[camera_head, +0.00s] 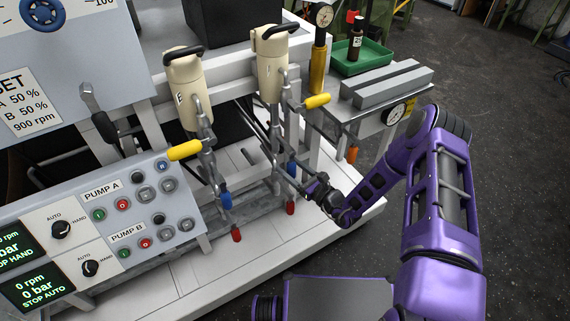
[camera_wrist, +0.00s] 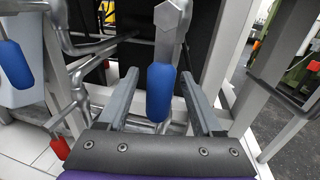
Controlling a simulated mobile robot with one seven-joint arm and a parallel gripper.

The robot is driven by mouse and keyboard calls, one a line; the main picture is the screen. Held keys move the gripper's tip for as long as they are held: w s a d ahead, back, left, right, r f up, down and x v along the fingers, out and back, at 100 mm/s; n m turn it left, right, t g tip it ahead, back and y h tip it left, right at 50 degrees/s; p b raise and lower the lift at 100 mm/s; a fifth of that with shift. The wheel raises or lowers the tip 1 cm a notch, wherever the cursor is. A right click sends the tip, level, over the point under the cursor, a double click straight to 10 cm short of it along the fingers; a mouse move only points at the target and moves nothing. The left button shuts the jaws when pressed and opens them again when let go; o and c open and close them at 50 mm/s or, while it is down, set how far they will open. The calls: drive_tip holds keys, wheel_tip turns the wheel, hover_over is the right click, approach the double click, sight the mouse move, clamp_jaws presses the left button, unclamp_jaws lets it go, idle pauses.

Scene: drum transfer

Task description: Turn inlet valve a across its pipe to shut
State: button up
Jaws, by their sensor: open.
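A blue valve handle (camera_wrist: 159,92) hangs downward from a hexagonal metal hub (camera_wrist: 168,18) in the wrist view. My gripper (camera_wrist: 159,74) is open, with one finger on each side of this handle; I cannot tell whether either finger touches it. In the head view my gripper (camera_head: 314,189) is at the lower right of the right-hand pipework, close to a blue handle (camera_head: 292,169). A second blue handle (camera_head: 226,200) hangs on the left-hand pipework and also shows at the left of the wrist view (camera_wrist: 14,64). No label marks which one is inlet valve a.
Red handles (camera_head: 236,235) (camera_head: 290,208) sit low on both pipe runs. Yellow handles (camera_head: 185,150) (camera_head: 317,101) stick out above. White frame posts (camera_wrist: 229,45) stand close to the right of my gripper. The control panel (camera_head: 120,215) is at left; dark floor (camera_head: 500,120) lies open at right.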

drive_tip(key=shift+x, duration=1.4)
clamp_jaws()
idle(0.4)
